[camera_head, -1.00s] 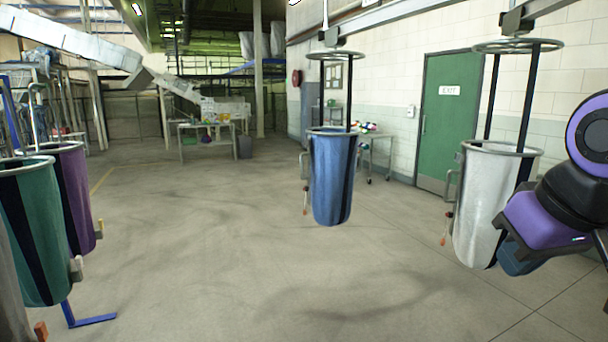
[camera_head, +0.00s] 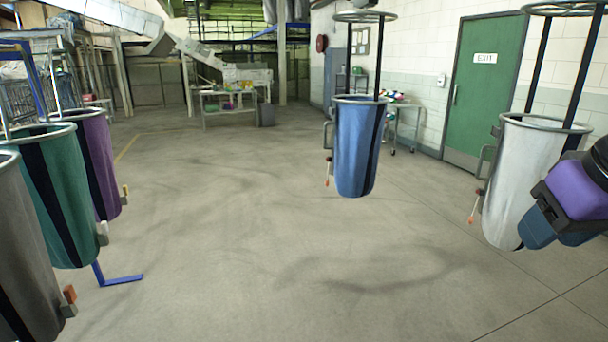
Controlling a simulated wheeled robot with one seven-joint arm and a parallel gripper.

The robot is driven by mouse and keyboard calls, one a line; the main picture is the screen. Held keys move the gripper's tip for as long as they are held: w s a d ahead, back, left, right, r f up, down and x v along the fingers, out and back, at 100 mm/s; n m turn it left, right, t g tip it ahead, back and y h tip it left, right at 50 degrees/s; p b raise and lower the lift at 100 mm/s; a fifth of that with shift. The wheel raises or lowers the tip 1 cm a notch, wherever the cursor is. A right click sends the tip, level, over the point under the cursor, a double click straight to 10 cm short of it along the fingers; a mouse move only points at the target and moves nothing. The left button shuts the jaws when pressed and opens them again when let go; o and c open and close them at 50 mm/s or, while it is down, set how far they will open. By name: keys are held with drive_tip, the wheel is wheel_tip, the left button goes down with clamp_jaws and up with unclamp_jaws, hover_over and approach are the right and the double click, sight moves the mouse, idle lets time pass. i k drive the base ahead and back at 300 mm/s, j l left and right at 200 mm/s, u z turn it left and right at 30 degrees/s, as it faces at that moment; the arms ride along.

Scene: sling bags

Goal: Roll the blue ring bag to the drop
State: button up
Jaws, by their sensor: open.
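The blue ring bag (camera_head: 353,150) hangs from an overhead ring by dark straps, right of centre, clear of the floor. A grey handle and a cord with a red-orange end hang at its left side. Part of my arm, with my gripper (camera_head: 538,222), shows at the right edge in front of the white bag. The gripper is well to the right of the blue bag and apart from it. Its fingertips are hard to make out. I cannot tell which place is the drop.
A white bag (camera_head: 520,180) hangs at the right, partly behind my arm. Grey (camera_head: 25,260), green (camera_head: 55,195) and purple (camera_head: 98,160) bags hang at the left, above a blue floor bracket (camera_head: 118,279). A green exit door (camera_head: 484,90) is at the right. The middle floor is clear.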

sight(358, 123)
drive_tip(key=i+j, duration=0.1)
drive_tip(key=i, duration=4.1)
drive_tip(key=l+z, duration=0.05)
drive_tip(key=l, duration=0.05)
